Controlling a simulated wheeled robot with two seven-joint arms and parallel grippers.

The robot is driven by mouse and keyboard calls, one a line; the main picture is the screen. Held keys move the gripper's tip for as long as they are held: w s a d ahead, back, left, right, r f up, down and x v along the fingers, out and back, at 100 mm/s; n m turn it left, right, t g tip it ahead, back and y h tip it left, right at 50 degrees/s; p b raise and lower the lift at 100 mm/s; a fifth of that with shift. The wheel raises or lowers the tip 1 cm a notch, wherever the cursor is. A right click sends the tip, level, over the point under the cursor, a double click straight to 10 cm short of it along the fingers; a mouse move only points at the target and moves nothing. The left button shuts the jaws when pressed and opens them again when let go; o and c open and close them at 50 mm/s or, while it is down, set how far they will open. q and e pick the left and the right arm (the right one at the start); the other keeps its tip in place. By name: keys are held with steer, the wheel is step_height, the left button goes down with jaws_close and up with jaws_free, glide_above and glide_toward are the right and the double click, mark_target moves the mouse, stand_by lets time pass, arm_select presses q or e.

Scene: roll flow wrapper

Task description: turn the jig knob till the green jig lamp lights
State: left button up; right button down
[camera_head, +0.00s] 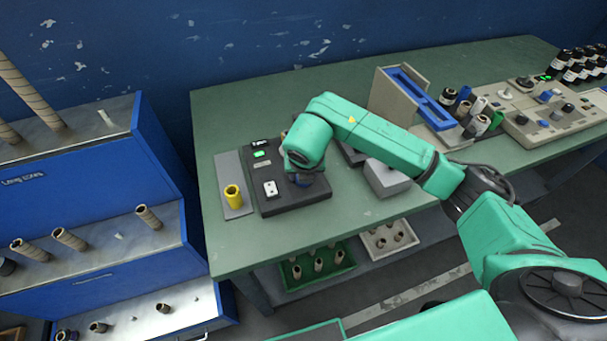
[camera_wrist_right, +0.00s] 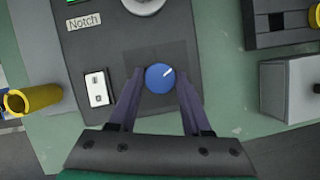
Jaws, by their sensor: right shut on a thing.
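The jig is a dark grey box (camera_head: 290,201) on the green bench; its top fills the middle of the wrist view (camera_wrist_right: 120,42). The blue knob (camera_wrist_right: 160,77) sits on its top, with its white pointer line aimed up and right in the wrist view. My right gripper (camera_wrist_right: 159,84) has one finger on each side of the knob and is shut on it. In the head view my right wrist hides the knob. A small green light (camera_head: 261,154) glows on the jig's far left part; its edge shows at the top of the wrist view. My left gripper is not in view.
A white switch plate (camera_wrist_right: 96,88) and a "Notch" label (camera_wrist_right: 84,20) are on the jig. A yellow cup-like piece (camera_head: 232,194) stands on a grey plate at left. A grey box (camera_head: 386,178) stands to the right. The bench front is clear.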

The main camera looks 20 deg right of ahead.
steer(key=shift+r, duration=0.1)
steer(key=shift+c, duration=1.7)
jaws_free()
steer(key=b+v, duration=0.1)
steer(key=v, duration=1.3)
steer(key=shift+r, duration=0.3)
steer(key=shift+s, duration=0.15)
